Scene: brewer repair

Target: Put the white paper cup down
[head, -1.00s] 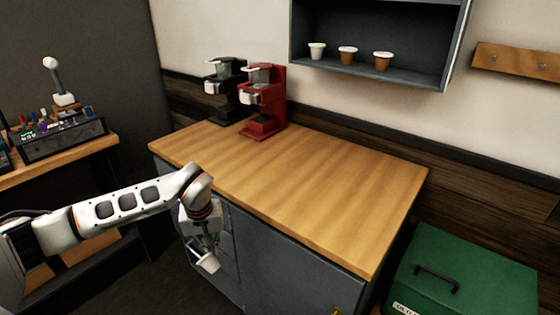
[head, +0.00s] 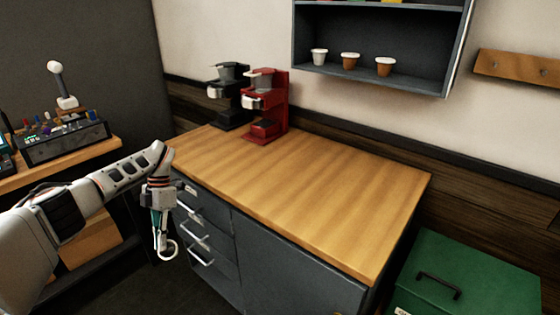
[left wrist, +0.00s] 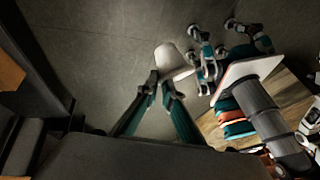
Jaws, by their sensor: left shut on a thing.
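My left gripper (head: 161,232) hangs in front of the drawers at the left end of the wooden counter, below its top and pointing down. It is shut on the white paper cup (head: 175,246), which shows as a small pale ring shape at the fingertips. In the left wrist view, the cup (left wrist: 173,60) sits at the tips of the closed gripper fingers (left wrist: 162,84), above the dark floor. The cup touches no surface that I can see.
The wooden counter (head: 310,205) is largely bare. A black brewer (head: 229,95) and a red brewer (head: 266,108) stand at its back left. A wall shelf (head: 420,82) holds several cups. A green box (head: 465,275) is at lower right. A side table (head: 100,148) with a device is at left.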

